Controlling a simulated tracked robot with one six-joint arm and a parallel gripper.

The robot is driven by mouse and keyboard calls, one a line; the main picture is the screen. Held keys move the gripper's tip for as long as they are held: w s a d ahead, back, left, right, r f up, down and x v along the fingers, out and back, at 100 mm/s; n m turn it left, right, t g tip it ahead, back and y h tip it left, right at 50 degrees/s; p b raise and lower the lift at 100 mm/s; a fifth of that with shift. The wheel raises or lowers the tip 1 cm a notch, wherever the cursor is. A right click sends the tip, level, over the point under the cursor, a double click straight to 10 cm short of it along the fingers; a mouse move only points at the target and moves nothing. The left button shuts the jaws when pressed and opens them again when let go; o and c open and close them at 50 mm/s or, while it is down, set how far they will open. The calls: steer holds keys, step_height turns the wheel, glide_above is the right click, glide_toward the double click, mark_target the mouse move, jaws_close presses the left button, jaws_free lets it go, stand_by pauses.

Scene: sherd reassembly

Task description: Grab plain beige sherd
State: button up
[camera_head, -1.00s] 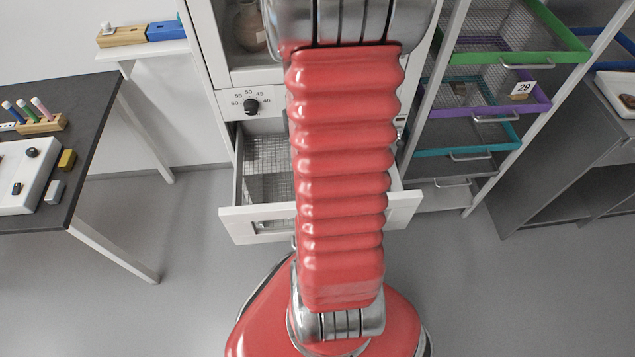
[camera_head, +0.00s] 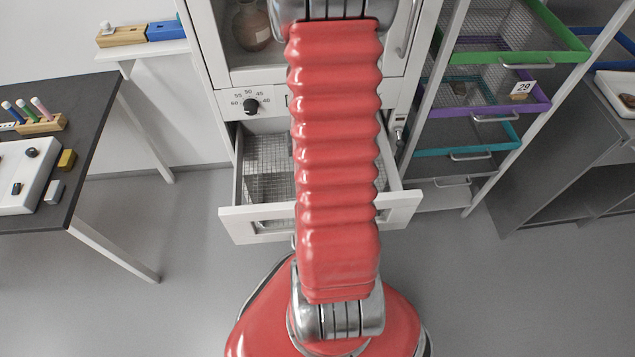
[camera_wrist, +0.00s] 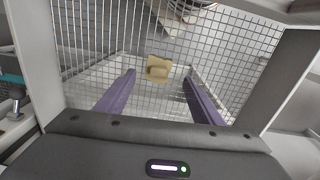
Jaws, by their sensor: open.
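A plain beige sherd (camera_wrist: 158,68) lies on the wire mesh floor of the open drawer, seen in the wrist view. My gripper (camera_wrist: 158,82) shows there as two purple fingers, spread wide apart and empty. The sherd sits between and just beyond the fingertips in the picture, apart from both. How high the fingers are above the mesh I cannot tell. In the head view the open white drawer (camera_head: 240,222) shows below the cabinet, with my red arm across its middle. The sherd and my gripper do not show there.
The drawer's side walls (camera_wrist: 284,75) stand close on both sides in the wrist view. A rack with a green-rimmed basket (camera_head: 560,45) and a purple-rimmed basket (camera_head: 540,104) stands at right. A dark table (camera_head: 90,125) stands at left. A brown vessel (camera_head: 252,28) is in the cabinet.

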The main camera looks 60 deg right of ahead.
steer(key=shift+s+d+f, duration=0.1)
steer(key=shift+d+f, duration=0.05)
steer(key=shift+f, duration=1.15)
steer(key=shift+d+f, duration=0.1)
steer(key=shift+f, duration=1.2)
steer(key=shift+c, duration=0.5)
steer(key=c, duration=1.1)
